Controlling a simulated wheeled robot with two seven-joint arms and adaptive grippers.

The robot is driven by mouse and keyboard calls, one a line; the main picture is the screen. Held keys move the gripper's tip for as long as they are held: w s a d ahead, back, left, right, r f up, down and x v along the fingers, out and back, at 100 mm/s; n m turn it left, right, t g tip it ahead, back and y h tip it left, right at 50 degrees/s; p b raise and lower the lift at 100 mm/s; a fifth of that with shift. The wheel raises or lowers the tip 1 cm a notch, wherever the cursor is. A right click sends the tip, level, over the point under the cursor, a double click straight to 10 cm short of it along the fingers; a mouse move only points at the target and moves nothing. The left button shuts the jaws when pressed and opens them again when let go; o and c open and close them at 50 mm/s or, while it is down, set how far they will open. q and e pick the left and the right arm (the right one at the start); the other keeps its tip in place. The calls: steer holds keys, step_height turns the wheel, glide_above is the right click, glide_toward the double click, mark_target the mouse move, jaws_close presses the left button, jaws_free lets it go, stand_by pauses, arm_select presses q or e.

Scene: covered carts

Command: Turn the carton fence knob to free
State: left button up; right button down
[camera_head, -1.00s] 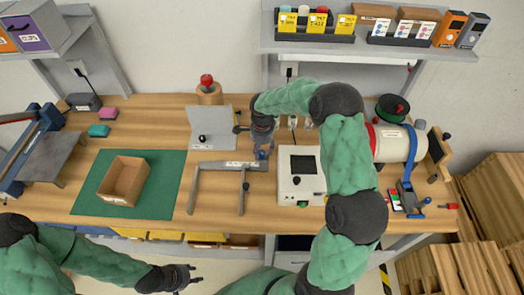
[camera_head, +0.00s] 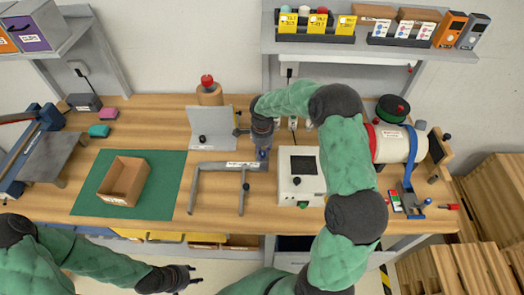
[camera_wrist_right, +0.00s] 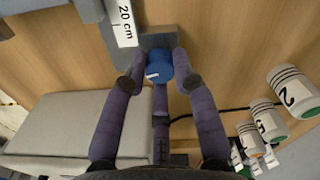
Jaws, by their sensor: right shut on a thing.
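The carton fence (camera_head: 225,166) is a grey metal frame on the bench, with two arms pointing toward the front and a white label on its back bar. In the right wrist view the label reads 20 cm. A round blue knob (camera_wrist_right: 159,66) with a white mark sits on the end of the fence bar; it also shows in the head view (camera_head: 262,154). My right gripper (camera_wrist_right: 160,75) reaches down from above, its purple fingers closed around the knob. My left gripper (camera_head: 190,275) is empty in front of the bench; its fingers look spread apart.
An open cardboard carton (camera_head: 124,181) sits on a green mat (camera_head: 166,192) to the left of the fence. A white box with a dark screen (camera_head: 301,190) stands close to the right. A grey upright plate (camera_head: 209,128) stands behind the fence.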

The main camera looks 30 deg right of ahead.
steer(key=n, duration=0.3)
steer(key=shift+d, duration=0.1)
steer(key=n, duration=0.8)
steer(key=shift+n, duration=0.3)
steer(key=n, duration=0.3)
steer(key=shift+r+n+p, duration=0.1)
steer(key=shift+n+p, duration=0.25)
steer(key=shift+n, duration=0.05)
steer(key=n+p, duration=0.1)
steer(key=n, duration=0.3)
steer(key=shift+w, duration=0.1)
steer(key=n, duration=0.4)
steer(key=shift+p, duration=0.35)
steer(key=n+p, duration=0.1)
steer(key=n, duration=0.3)
steer(key=shift+n+p, duration=0.45)
steer(key=shift+n, duration=1.35)
